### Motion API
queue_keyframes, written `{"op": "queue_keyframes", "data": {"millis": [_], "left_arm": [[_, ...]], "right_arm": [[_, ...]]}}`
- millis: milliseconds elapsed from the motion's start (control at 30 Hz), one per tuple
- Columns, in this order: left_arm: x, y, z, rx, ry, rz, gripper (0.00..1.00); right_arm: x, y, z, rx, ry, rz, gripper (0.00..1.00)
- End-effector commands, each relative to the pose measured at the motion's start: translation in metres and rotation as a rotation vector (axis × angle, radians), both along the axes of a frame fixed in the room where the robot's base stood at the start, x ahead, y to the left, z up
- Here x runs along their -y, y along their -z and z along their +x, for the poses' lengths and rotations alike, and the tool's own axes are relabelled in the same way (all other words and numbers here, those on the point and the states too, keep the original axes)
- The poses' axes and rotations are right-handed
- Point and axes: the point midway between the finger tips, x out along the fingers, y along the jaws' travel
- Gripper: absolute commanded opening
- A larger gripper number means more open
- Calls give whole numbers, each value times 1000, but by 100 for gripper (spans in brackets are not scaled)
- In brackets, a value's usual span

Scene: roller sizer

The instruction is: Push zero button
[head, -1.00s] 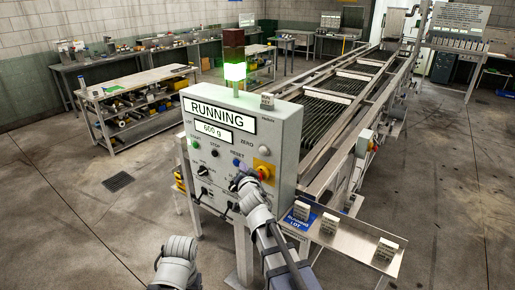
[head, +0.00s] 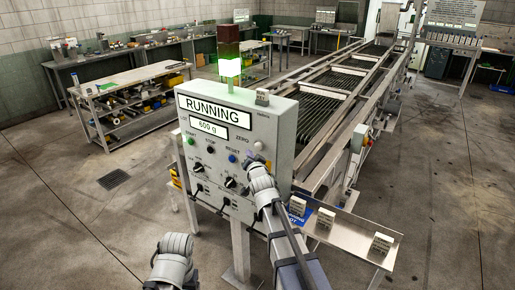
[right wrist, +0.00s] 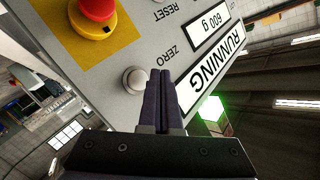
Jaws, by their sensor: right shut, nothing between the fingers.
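The grey control panel (head: 280,125) stands in front of me, its screen reading RUNNING and 600 g. The zero button (head: 258,145) is a round pale knob at the panel's right, beside the ZERO label; it also shows in the right wrist view (right wrist: 134,80). My right gripper (head: 251,160) is shut and empty, just below the zero button in the head view. In the right wrist view its dark fingertips (right wrist: 161,74) appear just right of the button, over the panel face. I cannot tell whether they touch the panel.
A red emergency stop (right wrist: 97,10) on a yellow plate is near the zero button. The blue reset button (head: 232,158) and black knobs are close by. A tray (head: 345,234) with small labelled blocks stands right of the panel, below the roller conveyor (head: 322,150).

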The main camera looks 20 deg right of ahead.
Motion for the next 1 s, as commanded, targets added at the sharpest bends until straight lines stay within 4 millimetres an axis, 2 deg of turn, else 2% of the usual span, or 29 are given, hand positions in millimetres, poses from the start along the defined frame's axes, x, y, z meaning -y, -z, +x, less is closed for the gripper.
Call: {"op": "queue_keyframes", "data": {"millis": [300,1000], "left_arm": [[0,0,0,0,0,0,76],[0,0,0,0,0,0,76]], "right_arm": [[16,0,13,0,0,1,0],[18,0,14,0,0,0,0]]}}
